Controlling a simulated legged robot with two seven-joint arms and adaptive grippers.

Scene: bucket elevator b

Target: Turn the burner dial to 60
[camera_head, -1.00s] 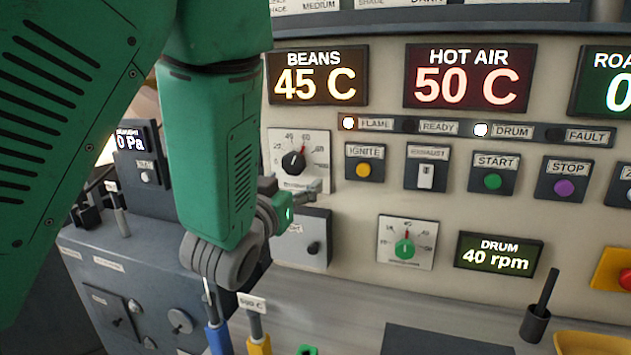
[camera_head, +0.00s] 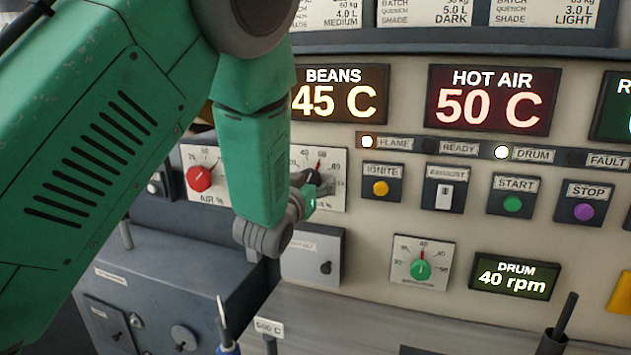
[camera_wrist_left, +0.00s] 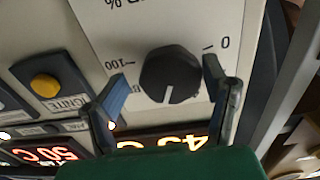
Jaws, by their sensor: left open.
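The burner dial is a black knob on a white scale plate (camera_head: 331,198); a red mark shows at the top of its scale. My left gripper (camera_head: 309,187) is at this dial and hides part of it in the head view. In the left wrist view, the black knob (camera_wrist_left: 170,75) lies between the two fingers of my open left gripper (camera_wrist_left: 163,80). A gap shows between the knob and each finger. The knob's white line points down there, with 0 to the right and 100 to the left. My right gripper is not in view.
A red air knob (camera_head: 200,178) sits left of the dial and a small switch box (camera_head: 312,255) below it. A green knob (camera_head: 420,270) is lower right. The yellow ignite button (camera_head: 380,188) is close on the right. A grey ledge (camera_head: 340,315) runs underneath.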

